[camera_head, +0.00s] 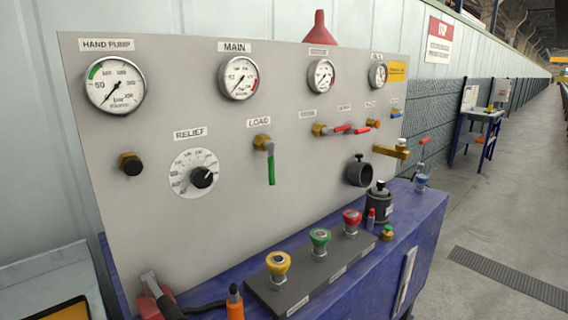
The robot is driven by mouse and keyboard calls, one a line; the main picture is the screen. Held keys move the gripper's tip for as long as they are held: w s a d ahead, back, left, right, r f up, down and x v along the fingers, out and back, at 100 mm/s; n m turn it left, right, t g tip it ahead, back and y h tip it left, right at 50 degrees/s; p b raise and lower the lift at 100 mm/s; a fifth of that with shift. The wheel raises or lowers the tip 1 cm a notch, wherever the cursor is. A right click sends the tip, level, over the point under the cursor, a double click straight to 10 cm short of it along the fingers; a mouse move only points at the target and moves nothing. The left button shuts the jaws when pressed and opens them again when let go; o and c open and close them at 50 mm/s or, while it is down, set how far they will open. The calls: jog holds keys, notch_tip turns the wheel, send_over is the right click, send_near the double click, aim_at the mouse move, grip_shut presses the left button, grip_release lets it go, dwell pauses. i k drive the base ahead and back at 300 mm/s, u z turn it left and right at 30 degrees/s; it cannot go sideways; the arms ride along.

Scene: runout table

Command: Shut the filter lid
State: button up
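A dark grey canister (379,210) stands on the blue bench top, right of the push buttons. It has a pale label and a small metal fitting on top, and looks like the filter. A round black hollow piece (359,174) shows just behind and left of it, in front of the grey panel, with its open face turned outward and a small knob at its top. It may be the lid standing open; I cannot tell whether it joins the canister or the panel. My gripper is not in view.
A grey panel (220,120) with gauges and valves rises behind the blue bench (365,280). A button box (315,272) with yellow, green and red buttons stands in front. An orange-handled tool (235,303) lies front left. A brass valve (391,152) juts out nearby.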

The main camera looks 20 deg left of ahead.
aim_at(360, 170)
jog(key=u, duration=0.4)
jog(key=k, duration=0.55)
jog(key=z, duration=0.85)
jog(key=i, duration=1)
jog(key=u, duration=0.55)
jog(key=i, duration=0.6)
jog(key=u, duration=0.6)
